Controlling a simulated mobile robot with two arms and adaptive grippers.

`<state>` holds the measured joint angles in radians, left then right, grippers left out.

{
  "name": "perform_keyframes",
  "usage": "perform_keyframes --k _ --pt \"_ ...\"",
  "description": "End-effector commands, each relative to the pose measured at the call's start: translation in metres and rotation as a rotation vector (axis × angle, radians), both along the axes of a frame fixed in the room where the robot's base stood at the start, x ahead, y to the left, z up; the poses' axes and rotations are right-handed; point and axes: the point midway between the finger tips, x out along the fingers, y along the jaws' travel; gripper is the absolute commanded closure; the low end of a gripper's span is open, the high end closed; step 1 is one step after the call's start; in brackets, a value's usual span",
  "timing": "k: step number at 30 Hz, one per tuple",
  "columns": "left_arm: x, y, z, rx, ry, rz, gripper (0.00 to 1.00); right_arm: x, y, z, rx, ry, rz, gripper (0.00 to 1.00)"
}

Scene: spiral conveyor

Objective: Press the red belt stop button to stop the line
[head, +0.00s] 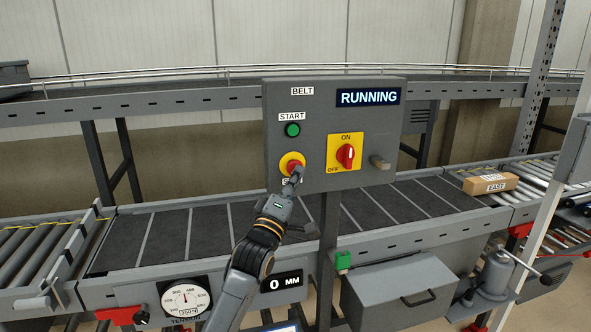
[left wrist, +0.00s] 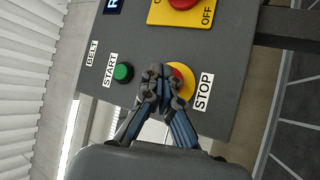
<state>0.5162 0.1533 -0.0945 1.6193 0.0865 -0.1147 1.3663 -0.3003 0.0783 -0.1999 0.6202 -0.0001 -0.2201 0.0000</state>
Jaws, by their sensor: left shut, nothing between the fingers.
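The red stop button (head: 292,165) sits on a yellow round base at the lower left of the grey control panel (head: 340,111). It also shows in the left wrist view (left wrist: 182,76), beside the STOP label (left wrist: 203,91). My left gripper (head: 296,173) is shut and empty, its fingertips in front of the button and covering part of it. In the left wrist view the closed fingertips (left wrist: 158,84) overlap the button's edge; I cannot tell whether they touch it. The display (head: 368,97) reads RUNNING. My right gripper is not in view.
The green start button (head: 292,130) is above the stop button. A red ON/OFF switch (head: 346,155) on a yellow plate is to its right. A conveyor belt (head: 180,236) runs behind and below the panel. A cardboard box (head: 490,184) labelled EAST sits at the right.

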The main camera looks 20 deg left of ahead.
Motion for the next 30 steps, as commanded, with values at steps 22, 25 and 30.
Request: perform_keyframes --k 22,25,30 --pt "0.0042 0.0026 -0.0006 0.001 0.001 0.0 1.0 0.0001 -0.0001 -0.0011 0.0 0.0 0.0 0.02" --pt "0.0052 0.0032 -0.0004 0.001 0.001 0.0 1.0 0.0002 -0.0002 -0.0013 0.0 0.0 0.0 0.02" --pt "0.0069 0.0044 -0.0003 0.0 0.001 0.0 1.0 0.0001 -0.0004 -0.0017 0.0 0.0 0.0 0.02"
